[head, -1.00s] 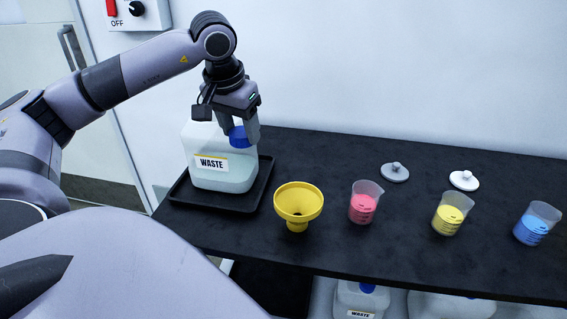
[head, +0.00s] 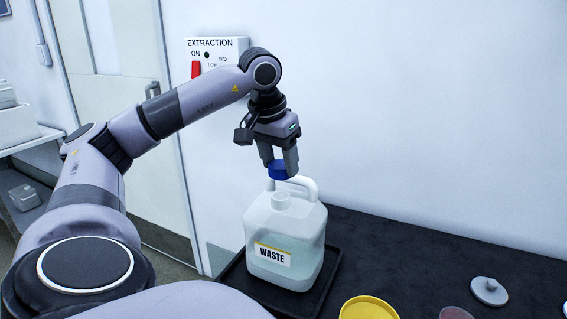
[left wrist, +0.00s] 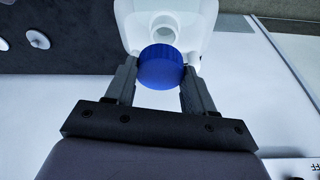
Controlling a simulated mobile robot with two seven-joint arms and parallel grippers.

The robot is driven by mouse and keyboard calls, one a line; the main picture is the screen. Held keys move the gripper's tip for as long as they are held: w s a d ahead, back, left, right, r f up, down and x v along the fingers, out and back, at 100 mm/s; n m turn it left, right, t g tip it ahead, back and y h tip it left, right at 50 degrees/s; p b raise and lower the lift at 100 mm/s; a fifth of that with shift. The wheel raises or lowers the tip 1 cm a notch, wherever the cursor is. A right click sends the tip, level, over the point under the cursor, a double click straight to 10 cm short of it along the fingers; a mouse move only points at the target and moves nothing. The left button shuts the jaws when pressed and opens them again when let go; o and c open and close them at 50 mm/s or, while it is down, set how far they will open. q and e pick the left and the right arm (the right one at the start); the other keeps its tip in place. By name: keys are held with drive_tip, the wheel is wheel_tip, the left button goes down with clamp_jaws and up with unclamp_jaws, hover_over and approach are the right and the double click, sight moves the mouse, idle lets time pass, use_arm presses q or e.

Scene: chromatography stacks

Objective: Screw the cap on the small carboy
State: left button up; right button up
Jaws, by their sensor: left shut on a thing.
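The small carboy (head: 286,238) is a translucent white jug with a WASTE label, standing upright on a black tray (head: 232,285). Its neck (head: 281,200) is open and bare on top; the open mouth also shows in the left wrist view (left wrist: 163,34). My left gripper (head: 278,168) is shut on the blue cap (head: 279,171) and holds it above the carboy, behind the neck and near the handle in the head view. The cap (left wrist: 161,67) sits between both fingers in the left wrist view, apart from the neck. My right gripper is not in view.
A grey lid (head: 489,291) lies on the black bench (head: 420,260). An extraction control box (head: 215,52) is on the wall behind my arm.

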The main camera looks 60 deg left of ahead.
sight(276, 165)
use_arm(q)
drive_tip(key=shift+w+a, duration=0.1)
drive_tip(key=shift+a, duration=0.1)
wheel_tip(276, 165, down, 4)
drive_tip(key=b, duration=0.4)
drive_tip(key=shift+r, duration=0.1)
idle(0.4)
idle(0.5)
drive_tip(key=shift+f, duration=0.2)
drive_tip(key=shift+f+b, duration=0.7)
drive_tip(key=shift+f, duration=0.25)
